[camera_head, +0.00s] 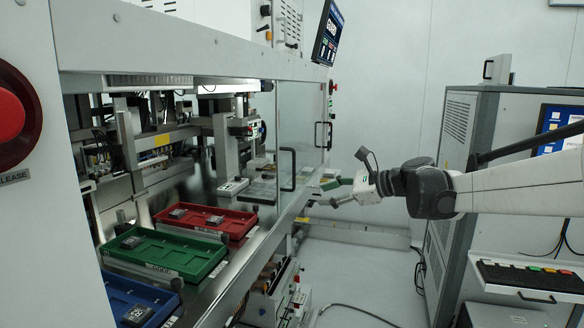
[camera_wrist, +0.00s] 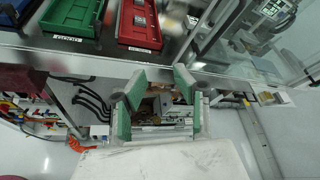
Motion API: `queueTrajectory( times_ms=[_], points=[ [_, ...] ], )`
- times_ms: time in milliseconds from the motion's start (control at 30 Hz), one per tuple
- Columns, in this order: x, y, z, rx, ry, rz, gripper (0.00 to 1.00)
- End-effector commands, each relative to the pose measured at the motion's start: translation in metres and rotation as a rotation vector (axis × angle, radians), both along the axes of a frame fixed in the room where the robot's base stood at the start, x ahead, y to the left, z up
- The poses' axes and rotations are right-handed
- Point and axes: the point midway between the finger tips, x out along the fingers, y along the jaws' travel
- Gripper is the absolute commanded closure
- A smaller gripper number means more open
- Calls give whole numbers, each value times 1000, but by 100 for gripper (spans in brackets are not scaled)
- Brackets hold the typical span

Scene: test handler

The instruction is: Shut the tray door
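The tray door appears to be the clear panel (camera_head: 300,115) at the right end of the machine front, with a black upright handle (camera_head: 293,170) on its left part. The opening left of it is uncovered, and the trays inside show. My gripper (camera_head: 328,195) is outside the machine, to the right of this handle and apart from it. In the wrist view my gripper (camera_wrist: 160,82) has its two green-padded fingers spread, with nothing between them. A clear panel (camera_wrist: 238,55) shows at right in the wrist view; its handle is not clear there.
Inside the opening lie a red tray (camera_head: 238,229), a green tray (camera_head: 190,262) and a blue tray (camera_head: 113,296). A second black handle (camera_head: 329,135) is farther right. A grey cabinet (camera_head: 459,120) stands at right, with a keyboard shelf (camera_head: 530,292) in front. The floor between is partly free.

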Motion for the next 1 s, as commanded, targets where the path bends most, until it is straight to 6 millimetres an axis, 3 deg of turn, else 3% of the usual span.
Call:
queueTrajectory(
  times_ms=[33, 200, 400, 667, 1000],
  points=[
    [17, -4, 3, 63, 28, -14, 72],
    [63, -15, 11, 288, 136, -40, 72],
    [99, -29, 13, 485, 233, -47, 72],
    [114, -33, 14, 566, 274, -42, 72],
    [138, 12, 15, 564, 274, -41, 72]
  ],
)
